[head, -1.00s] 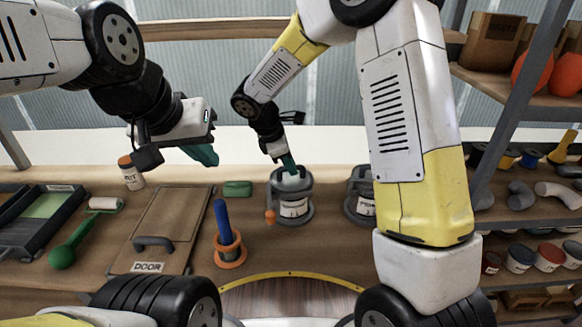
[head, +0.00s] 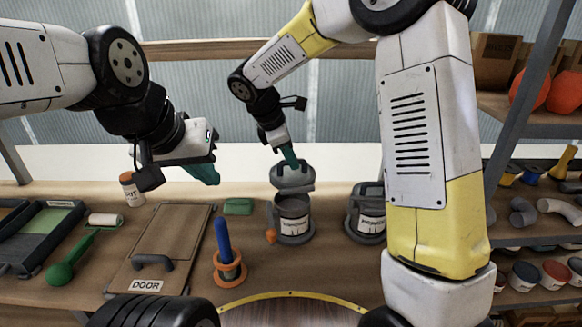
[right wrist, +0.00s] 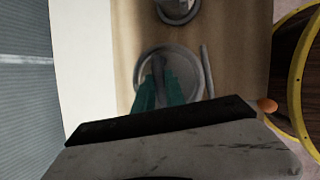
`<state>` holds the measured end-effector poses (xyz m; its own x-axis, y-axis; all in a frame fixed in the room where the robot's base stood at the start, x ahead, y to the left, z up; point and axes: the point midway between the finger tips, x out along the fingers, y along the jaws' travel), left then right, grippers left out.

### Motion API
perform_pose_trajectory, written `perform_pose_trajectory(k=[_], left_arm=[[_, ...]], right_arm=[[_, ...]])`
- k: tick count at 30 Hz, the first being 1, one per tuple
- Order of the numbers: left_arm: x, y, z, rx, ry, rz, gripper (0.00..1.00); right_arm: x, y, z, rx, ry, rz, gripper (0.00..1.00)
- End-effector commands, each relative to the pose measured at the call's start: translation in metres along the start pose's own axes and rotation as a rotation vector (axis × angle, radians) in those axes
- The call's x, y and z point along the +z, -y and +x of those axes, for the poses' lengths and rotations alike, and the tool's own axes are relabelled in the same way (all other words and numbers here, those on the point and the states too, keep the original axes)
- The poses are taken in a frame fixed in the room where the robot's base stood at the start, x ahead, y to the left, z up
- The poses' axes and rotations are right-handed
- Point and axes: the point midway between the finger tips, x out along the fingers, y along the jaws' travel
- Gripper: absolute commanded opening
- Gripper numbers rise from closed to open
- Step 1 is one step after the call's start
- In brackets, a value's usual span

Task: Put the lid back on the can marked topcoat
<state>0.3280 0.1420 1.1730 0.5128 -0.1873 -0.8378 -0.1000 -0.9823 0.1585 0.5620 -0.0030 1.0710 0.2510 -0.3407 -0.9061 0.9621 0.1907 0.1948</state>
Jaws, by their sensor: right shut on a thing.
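My right gripper (head: 289,158) is shut on the handle of a grey lid (head: 292,178). It holds the lid, slightly tilted, just above a grey can (head: 293,212) with a white label; a gap shows between lid and rim. The lid and green fingers also show in the right wrist view, with the lid (right wrist: 148,68) hiding most of what is under it. A second similar can (head: 368,212) stands to the right. Both labels are too small to read surely. My left gripper (head: 204,174) hangs over the bench at left, seemingly empty; its opening is unclear.
A blue-handled tool in an orange holder (head: 228,268) stands in front left of the can. A green block (head: 238,207), a DOOR panel (head: 160,245), a roller (head: 104,220) and a small pot (head: 131,190) lie further left. Shelves with pots stand at right.

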Motion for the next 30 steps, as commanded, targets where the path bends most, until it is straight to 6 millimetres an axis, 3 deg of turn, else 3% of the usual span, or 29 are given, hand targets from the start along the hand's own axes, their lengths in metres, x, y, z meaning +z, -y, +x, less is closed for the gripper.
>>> perform_pose_trajectory(k=[2, 11, 30], left_arm=[[0.0, 0.0, 0.0, 0.0, 0.0, 0.0, 0.0], [0.0, 0.0, 0.0, 0.0, 0.0, 0.0, 0.0], [0.0, 0.0, 0.0, 0.0, 0.0, 0.0, 0.0]], right_arm=[[0.003, -0.002, -0.007, 0.001, 0.0, 0.002, 0.0], [-0.002, 0.0, 0.004, 0.0, 0.0, -0.001, 0.0], [-0.024, 0.012, 0.059, -0.001, 0.0, -0.001, 0.0]])
